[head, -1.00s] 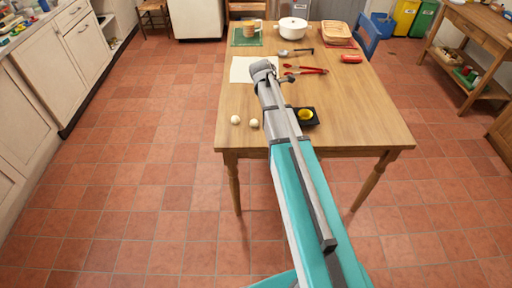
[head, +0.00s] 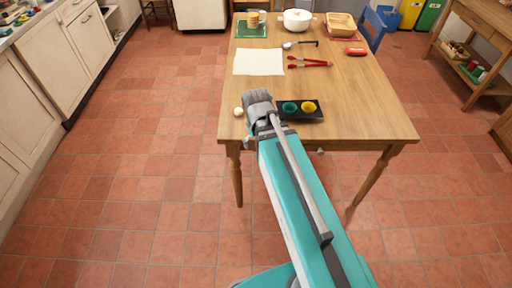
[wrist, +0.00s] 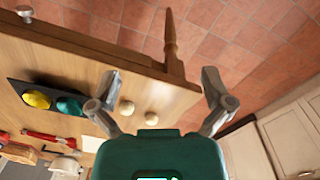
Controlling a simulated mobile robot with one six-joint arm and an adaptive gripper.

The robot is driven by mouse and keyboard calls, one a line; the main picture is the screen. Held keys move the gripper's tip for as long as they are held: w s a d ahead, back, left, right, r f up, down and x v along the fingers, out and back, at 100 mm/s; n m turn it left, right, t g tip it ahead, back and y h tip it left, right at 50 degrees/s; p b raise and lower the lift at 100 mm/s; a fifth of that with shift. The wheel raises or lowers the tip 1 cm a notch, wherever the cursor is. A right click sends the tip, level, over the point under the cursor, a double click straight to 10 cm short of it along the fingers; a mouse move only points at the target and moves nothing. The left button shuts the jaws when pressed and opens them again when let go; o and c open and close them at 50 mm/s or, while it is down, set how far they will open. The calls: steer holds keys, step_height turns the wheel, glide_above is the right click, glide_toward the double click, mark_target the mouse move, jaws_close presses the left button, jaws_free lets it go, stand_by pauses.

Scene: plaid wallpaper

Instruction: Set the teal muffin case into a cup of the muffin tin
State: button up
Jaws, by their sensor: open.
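The black muffin tin (head: 319,113) lies near the front edge of the table. The teal muffin case (head: 290,107) sits at the tin's left part, apparently in a cup, with a yellow case (head: 308,107) to its right. In the wrist view the teal case (wrist: 70,105) and yellow case (wrist: 36,98) show in the dark tin (wrist: 17,86), left of my fingers. My gripper (wrist: 160,75) is open and empty. In the head view my gripper (head: 258,97) is left of the tin, its fingers largely hidden by the wrist.
A pale ball (head: 238,111) lies left of my gripper; the wrist view shows two, one (wrist: 126,107) by the left finger and another (wrist: 151,118). A white sheet (head: 258,62), red tongs (head: 308,63) and a white pot (head: 297,20) are farther back.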

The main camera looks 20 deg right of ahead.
steer(key=shift+s+a+m, duration=0.3)
steer(key=shift+s+m, duration=0.15)
steer(key=shift+s, duration=0.1)
steer(key=shift+s+a+m, duration=0.3)
steer(key=shift+s+m, duration=0.15)
steer(key=shift+s, duration=0.1)
steer(key=shift+r+p, duration=0.9)
steer(key=shift+p, duration=0.05)
